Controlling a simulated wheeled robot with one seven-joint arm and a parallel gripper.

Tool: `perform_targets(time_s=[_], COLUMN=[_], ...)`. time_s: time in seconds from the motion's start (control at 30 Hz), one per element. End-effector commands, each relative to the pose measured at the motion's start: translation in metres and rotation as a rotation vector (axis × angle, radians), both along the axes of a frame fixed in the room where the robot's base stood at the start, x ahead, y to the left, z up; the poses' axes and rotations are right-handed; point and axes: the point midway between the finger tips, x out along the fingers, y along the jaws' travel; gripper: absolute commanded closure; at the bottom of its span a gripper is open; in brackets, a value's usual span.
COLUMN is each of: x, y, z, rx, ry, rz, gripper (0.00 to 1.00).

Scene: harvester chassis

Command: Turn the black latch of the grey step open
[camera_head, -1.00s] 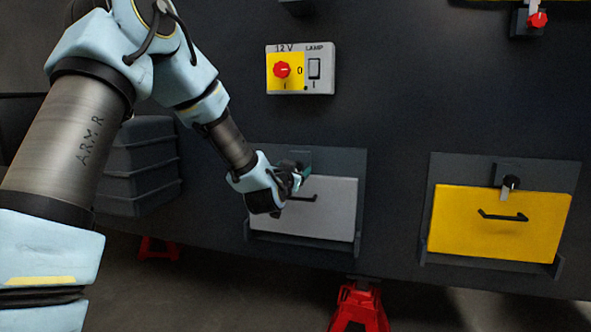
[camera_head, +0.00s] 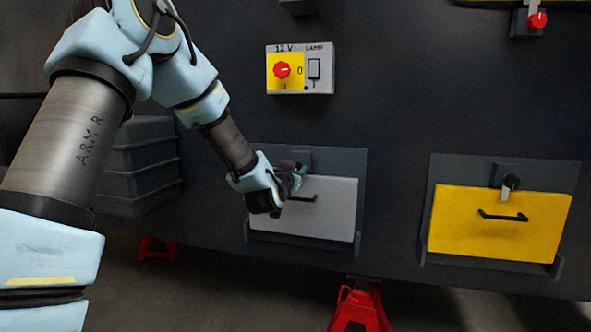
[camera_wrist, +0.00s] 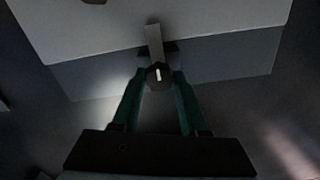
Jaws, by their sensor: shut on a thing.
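The grey step (camera_head: 335,225) is a flat panel with a black handle (camera_head: 297,198), closed against the dark wall. Its black latch (camera_wrist: 158,75) is a round knob with a white mark, seen in the wrist view. A grey tongue (camera_wrist: 154,40) runs from the knob over the edge of the step's panel, almost upright in that view. My gripper (camera_wrist: 160,78) has its two teal fingers on either side of the knob, shut on it. In the head view my gripper (camera_head: 299,171) is at the step's top edge and hides most of the latch.
A yellow step (camera_head: 480,235) with its own black latch (camera_head: 511,183) is to the right. A switch box (camera_head: 300,68) with a red knob is above. Grey stacked crates (camera_head: 140,165) stand left, and a red stand (camera_head: 360,308) is below.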

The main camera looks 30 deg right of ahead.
Motion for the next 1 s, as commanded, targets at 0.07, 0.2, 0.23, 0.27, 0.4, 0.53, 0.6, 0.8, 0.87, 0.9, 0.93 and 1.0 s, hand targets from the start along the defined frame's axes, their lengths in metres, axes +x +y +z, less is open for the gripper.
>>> perform_targets(time_s=[0.07, 0.2, 0.23, 0.27, 0.4, 0.53, 0.6, 0.8, 0.87, 0.9, 0.93, 1.0], x=[-0.0001, -0.0001, -0.0001, 0.0000, 0.0001, 0.0004, 0.0006, 0.0008, 0.0006, 0.0005, 0.0005, 0.0007], y=[0.0001, 0.0001, 0.0001, 0.0001, 0.0002, 0.0005, 0.0007, 0.0007, 0.0005, 0.0004, 0.0004, 0.0006], z=[-0.0003, -0.0007, -0.0008, -0.0009, -0.0016, -0.0017, -0.0015, -0.0014, -0.0013, -0.0013, -0.0013, -0.0012], rx=[-0.008, -0.040, -0.050, -0.062, -0.132, -0.215, -0.264, -0.403, -0.446, -0.473, -0.495, -0.543], ry=[0.007, 0.037, 0.046, 0.058, 0.123, 0.200, 0.244, 0.375, 0.414, 0.440, 0.459, 0.504], rz=[0.000, 0.000, 0.000, 0.000, 0.000, 0.001, 0.001, 0.001, 0.000, 0.000, 0.000, 0.000], gripper=[1.00, 1.00, 1.00, 1.00, 1.00, 1.00, 1.00, 1.00, 1.00, 1.00, 1.00, 1.00])
